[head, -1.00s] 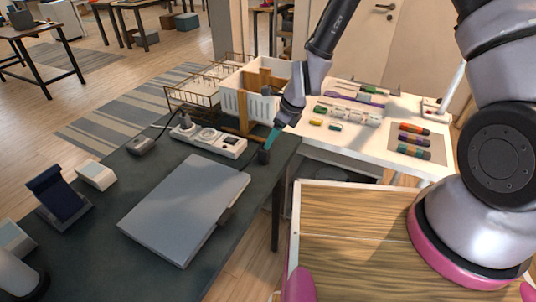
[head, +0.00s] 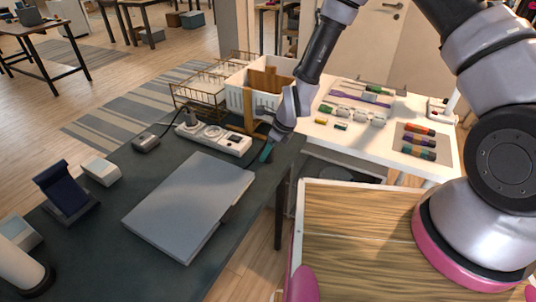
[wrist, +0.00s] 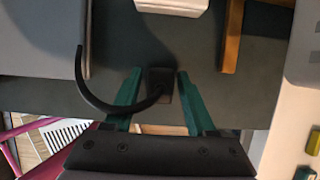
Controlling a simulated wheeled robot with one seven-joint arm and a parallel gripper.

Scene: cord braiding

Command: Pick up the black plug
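The black plug (wrist: 160,78) shows in the wrist view on the dark desk, with a black cord (wrist: 84,82) curving away left towards a grey slab. My gripper (wrist: 160,82) has its two teal fingers apart, one on each side of the plug. A narrow gap shows between each finger and the plug. In the head view my gripper (head: 266,153) points down at the desk's right edge. The plug cannot be made out there, near the fingers.
A closed grey laptop-like slab (head: 188,207) lies left of my gripper. A white power strip (head: 213,138) lies behind it, beside a wooden piece (wrist: 233,36). A white basket (head: 240,95) stands further back. A white table (head: 375,145) with tools is to the right.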

